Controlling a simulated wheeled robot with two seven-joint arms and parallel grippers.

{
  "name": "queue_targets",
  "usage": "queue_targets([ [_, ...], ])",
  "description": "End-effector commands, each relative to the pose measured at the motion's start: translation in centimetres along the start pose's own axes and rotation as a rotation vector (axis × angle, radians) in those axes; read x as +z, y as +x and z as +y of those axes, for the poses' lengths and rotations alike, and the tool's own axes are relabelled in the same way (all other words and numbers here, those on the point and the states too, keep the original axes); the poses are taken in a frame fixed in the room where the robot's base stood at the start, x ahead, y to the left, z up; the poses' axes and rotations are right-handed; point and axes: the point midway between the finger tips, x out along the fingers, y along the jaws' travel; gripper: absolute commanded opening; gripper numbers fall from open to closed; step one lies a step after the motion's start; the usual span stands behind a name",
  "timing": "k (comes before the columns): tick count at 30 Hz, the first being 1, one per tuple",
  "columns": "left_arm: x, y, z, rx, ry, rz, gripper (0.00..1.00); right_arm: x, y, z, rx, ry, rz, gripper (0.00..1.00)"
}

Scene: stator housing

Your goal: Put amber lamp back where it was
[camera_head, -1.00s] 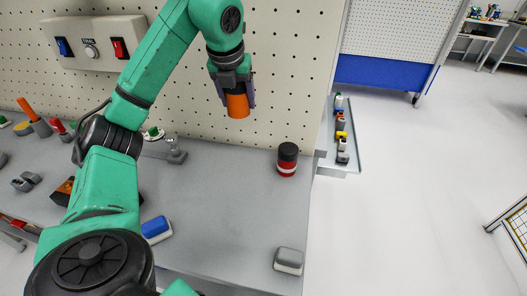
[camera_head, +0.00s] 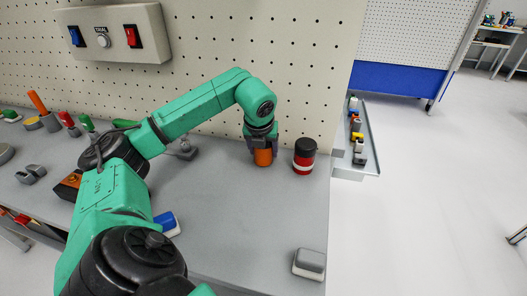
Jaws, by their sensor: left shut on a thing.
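The amber lamp (camera_head: 263,157) is a short orange cylinder. My left gripper (camera_head: 262,148) is shut on its upper part, with the fingers pointing down. The lamp is upright, low over the grey bench top (camera_head: 235,215) near the pegboard; I cannot tell whether its base touches the bench. A black and red cylinder with a white band (camera_head: 304,157) stands just to the right of the lamp, with a small gap. My right gripper is not in view.
A grey and white block (camera_head: 309,264) sits at the bench's front right corner. A blue and white block (camera_head: 167,223) lies beside my left arm. A switch box (camera_head: 115,35) is on the pegboard (camera_head: 230,50). The bench's right middle is clear.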

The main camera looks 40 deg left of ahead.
Motion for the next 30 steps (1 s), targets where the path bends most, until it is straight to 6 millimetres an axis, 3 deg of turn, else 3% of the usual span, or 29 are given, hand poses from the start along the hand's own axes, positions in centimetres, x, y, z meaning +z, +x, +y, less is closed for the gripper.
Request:
queue_targets([
  [11, -0.3, 0.7, 0.0, -0.001, 0.0, -0.002, 0.09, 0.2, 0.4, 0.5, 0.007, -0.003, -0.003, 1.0],
  [12, -0.2, 0.6, 0.0, -0.001, 0.0, -0.001, 0.84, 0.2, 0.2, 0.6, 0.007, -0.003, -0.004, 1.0],
  [13, -0.2, 0.6, 0.0, -0.001, 0.0, -0.001, 0.95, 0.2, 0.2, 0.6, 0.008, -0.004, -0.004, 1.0],
  [14, -0.2, 0.6, 0.0, -0.001, 0.0, -0.001, 0.99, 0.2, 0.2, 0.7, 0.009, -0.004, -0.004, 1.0],
  [25, 0.0, -0.2, 0.0, -0.001, 0.0, -0.002, 0.99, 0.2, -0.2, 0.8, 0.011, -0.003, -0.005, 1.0],
  [30, 0.1, -3.9, -0.1, -0.005, 0.001, -0.007, 0.99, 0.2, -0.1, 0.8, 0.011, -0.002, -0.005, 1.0],
])
